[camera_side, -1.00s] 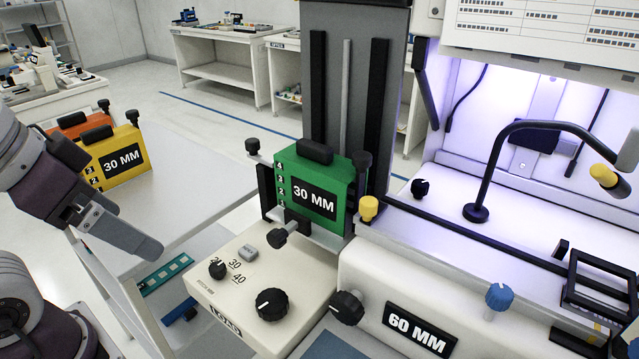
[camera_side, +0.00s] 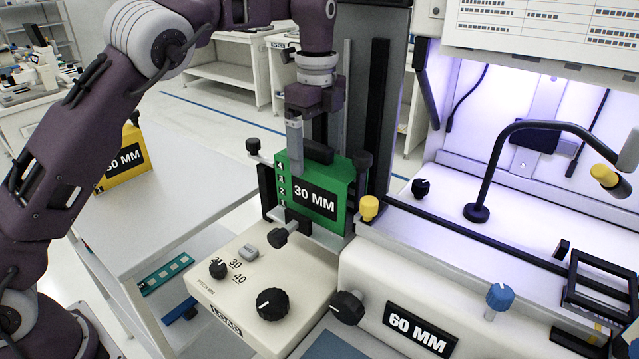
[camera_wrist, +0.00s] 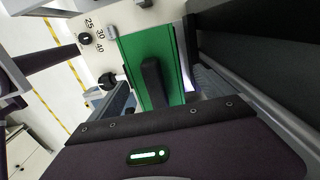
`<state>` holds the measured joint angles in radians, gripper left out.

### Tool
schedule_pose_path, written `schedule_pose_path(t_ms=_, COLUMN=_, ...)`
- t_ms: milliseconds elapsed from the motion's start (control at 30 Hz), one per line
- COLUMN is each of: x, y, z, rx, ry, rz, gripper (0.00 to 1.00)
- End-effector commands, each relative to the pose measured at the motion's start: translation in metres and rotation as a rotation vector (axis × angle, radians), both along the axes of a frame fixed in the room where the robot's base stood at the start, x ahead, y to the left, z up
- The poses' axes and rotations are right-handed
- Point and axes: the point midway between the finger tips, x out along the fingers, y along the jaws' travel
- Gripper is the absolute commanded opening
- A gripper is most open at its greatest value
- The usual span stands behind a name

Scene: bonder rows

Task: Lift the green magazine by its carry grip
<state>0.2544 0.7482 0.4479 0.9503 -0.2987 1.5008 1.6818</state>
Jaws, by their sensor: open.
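The green magazine (camera_side: 325,179), labelled 30 MM, stands upright in the holder above the LOAD block. Its black carry grip (camera_side: 318,151) is on top. My gripper (camera_side: 297,168) points down over the magazine, with a grey finger at the left end of the carry grip in the side view. The jaws are open, and nothing is held. In the wrist view the green magazine (camera_wrist: 133,58) is seen from above, with the carry grip (camera_wrist: 153,80) running toward the dark gripper housing.
A yellow magazine (camera_side: 121,165) stands on the left bench, partly behind my arm. Dark posts with knobs (camera_side: 361,160) flank the green magazine. The tall grey column (camera_side: 352,100) is close behind it. The LOAD block (camera_side: 262,275) with dials is in front.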

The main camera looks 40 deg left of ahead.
Motion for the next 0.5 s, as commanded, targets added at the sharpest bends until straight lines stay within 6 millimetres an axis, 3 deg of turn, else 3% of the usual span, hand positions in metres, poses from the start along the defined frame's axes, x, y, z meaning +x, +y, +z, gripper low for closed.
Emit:
schedule_pose_path(t_ms=300, x=-0.006, y=-0.007, z=-0.051, rx=0.0, ry=0.001, rz=0.003, gripper=0.93)
schedule_pose_path(t_ms=500, x=-0.005, y=-0.006, z=-0.053, rx=0.0, ry=-0.003, rz=0.003, gripper=0.93)
